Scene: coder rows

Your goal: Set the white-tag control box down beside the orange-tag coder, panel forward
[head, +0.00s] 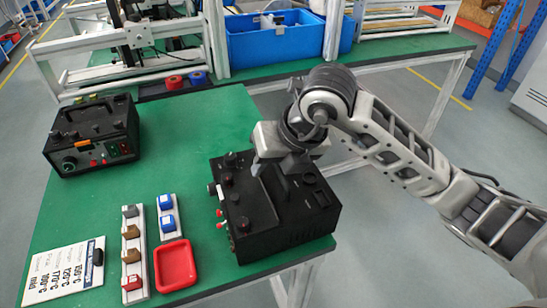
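Two black control boxes stand on the green table. One box (285,222) is at the right, near the table's right edge, with its knobs and red switches facing left. My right gripper (276,166) is at the top of this box, by its handle; its fingertips are partly hidden, and I cannot tell whether they are closed on the handle. The other box (92,135) is at the back left, with its knob, red buttons and green-lit switch facing the front. My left gripper is not in view.
A printed card (62,272), a strip of coloured blocks (133,250), a shorter strip with blue blocks (168,216) and a red tray (175,266) lie at the front. Table space (175,140) between the boxes is clear. A blue bin (275,40) stands behind.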

